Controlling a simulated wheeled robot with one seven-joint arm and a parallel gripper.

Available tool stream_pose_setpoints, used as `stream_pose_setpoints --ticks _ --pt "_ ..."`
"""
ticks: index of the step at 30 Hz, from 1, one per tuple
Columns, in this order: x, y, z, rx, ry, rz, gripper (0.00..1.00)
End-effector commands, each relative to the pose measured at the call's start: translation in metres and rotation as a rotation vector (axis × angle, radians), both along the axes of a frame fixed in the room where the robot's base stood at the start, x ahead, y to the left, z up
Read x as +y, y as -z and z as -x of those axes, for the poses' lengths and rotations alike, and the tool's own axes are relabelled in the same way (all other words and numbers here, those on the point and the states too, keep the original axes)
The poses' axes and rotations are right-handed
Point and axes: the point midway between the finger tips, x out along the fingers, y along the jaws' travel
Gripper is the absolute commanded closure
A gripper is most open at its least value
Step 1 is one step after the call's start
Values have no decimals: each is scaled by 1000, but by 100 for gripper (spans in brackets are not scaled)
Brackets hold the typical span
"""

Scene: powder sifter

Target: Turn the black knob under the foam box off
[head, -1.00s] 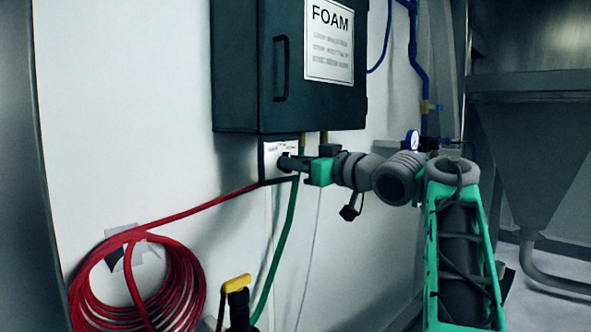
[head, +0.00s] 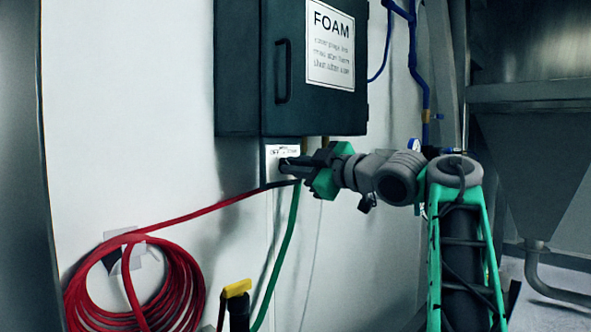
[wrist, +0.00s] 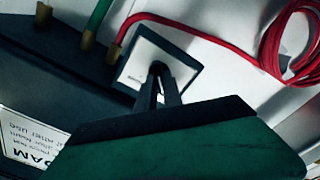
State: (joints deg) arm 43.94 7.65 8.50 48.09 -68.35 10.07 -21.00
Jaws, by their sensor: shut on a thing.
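The dark foam box (head: 235,70) hangs on the white wall, with a white FOAM sign (head: 330,45) on its door. Under it is a small white plate (head: 277,152) with the black knob (head: 284,164) in front of it. In the wrist view the plate (wrist: 185,67) is a tilted square, and the knob (wrist: 158,67) shows at its middle. My gripper (head: 291,165) reaches in from the right, just below the box. Its dark fingers (wrist: 159,84) are closed on the knob and hide most of it, so its pointing direction cannot be told.
A red hose (head: 215,205) runs from beside the plate to a coil (head: 165,290) on the wall at lower left. A green hose (head: 284,260) hangs below the plate. A yellow-handled valve (head: 237,288) stands at the bottom. The box underside is close above my gripper.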

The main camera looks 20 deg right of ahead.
Motion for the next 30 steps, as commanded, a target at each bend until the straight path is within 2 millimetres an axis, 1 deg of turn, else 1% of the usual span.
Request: stream_pose_setpoints --ticks 15,16,23,30 --pt "0 1 0 -6 0 17 100" --pt "0 1 0 -6 0 17 87" --pt "0 1 0 -6 0 17 68" --pt "0 0 0 -7 0 17 67"
